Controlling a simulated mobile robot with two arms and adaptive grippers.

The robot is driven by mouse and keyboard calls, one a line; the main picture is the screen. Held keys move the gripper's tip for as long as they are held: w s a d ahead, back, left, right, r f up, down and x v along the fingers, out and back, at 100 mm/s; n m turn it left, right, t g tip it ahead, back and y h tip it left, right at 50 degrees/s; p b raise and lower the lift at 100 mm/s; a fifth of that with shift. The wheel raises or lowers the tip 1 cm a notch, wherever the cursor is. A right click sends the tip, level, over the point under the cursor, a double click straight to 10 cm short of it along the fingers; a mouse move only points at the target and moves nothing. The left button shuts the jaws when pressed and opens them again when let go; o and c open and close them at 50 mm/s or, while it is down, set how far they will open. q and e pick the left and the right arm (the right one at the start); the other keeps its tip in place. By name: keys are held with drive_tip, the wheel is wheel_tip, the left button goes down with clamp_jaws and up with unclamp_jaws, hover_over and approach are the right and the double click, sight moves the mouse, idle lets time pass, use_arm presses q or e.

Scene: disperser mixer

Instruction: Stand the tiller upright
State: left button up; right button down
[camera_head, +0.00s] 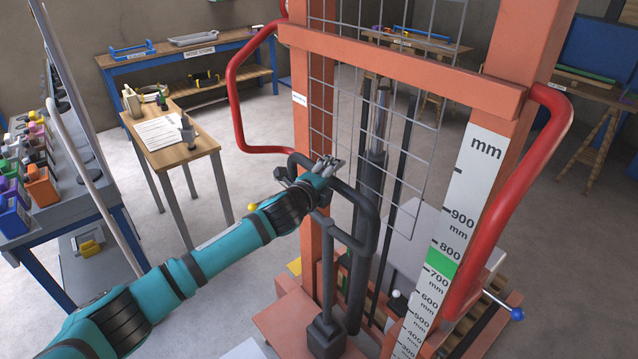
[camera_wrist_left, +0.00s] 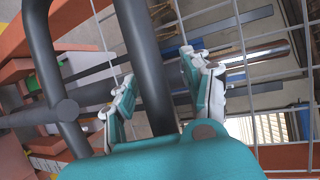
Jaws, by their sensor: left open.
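The tiller is a dark grey looped handle (camera_head: 370,216) on a stem (camera_head: 326,272) that rises steeply from a block at the foot of the orange-red mast frame. I cannot tell its exact tilt. My left gripper (camera_head: 331,168) is at the upper part of the loop in the head view. In the left wrist view, my gripper's two fingers (camera_wrist_left: 163,95) are apart, with a dark bar of the tiller (camera_wrist_left: 147,62) running between them. I cannot tell whether either finger touches it. My right gripper is not in view.
Red side handles (camera_head: 240,95) and a wire mesh (camera_head: 345,90) stand close around the mast frame. A millimetre scale (camera_head: 462,205) is on the right post. A small wooden table (camera_head: 165,155) and a shelf with colourful containers (camera_head: 35,180) are at the left. Open floor lies between.

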use_arm(q)
drive_tip(key=v, duration=1.1)
